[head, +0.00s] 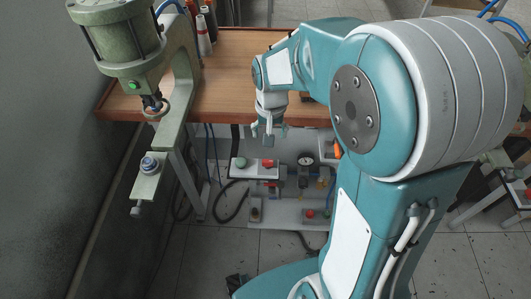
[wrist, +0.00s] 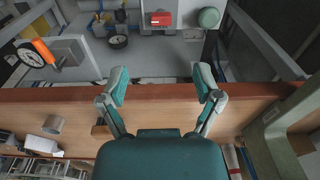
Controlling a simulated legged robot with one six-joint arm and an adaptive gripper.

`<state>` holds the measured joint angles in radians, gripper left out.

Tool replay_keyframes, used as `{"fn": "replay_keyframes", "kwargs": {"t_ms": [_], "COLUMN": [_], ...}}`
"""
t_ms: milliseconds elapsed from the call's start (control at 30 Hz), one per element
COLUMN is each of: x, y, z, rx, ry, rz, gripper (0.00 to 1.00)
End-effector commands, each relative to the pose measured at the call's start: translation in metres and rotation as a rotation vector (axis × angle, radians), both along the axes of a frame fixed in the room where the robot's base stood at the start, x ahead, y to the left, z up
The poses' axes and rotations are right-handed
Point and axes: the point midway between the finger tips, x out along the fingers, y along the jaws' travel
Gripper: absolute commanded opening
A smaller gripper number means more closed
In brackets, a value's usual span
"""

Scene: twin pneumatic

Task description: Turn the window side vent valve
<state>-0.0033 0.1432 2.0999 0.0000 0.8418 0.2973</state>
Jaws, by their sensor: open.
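My gripper (head: 269,132) hangs in front of the wooden bench's front edge in the head view, above a grey pneumatic panel (head: 284,210). In the wrist view my gripper (wrist: 161,84) is open and empty, its two fingers spread wide over the bench edge. The panel carries a pressure gauge (head: 305,161), a red knob (head: 268,163), a green round part (head: 241,162) and a lower red knob (head: 310,214). In the wrist view a red part (wrist: 161,19) and a green round part (wrist: 209,17) lie beyond the fingertips, apart from them. I cannot tell which part is the window side vent valve.
The wooden bench (head: 225,62) stands behind the panel. A green press (head: 125,45) stands at its left, its frame reaching forward. An orange part (wrist: 43,50) beside a dial shows at the wrist view's left. Dark hoses run near the panel. Tiled floor lies in front.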

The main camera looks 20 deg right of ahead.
Motion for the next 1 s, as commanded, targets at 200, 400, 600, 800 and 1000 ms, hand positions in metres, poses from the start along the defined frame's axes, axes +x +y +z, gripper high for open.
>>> {"fn": "replay_keyframes", "kwargs": {"t_ms": [200,400,600,800,1000], "x": [0.016,0.016,0.015,0.015,0.016], "y": [0.000,0.000,0.000,0.000,0.000], "z": [-0.031,-0.047,-0.084,-0.118,-0.137], "rx": [0.001,0.001,0.001,0.001,0.001], "ry": [0.056,0.061,0.063,0.061,0.058], "rz": [-0.036,-0.038,-0.038,-0.038,-0.038], "gripper": [0.83,0.83,0.83,0.83,0.83]}}
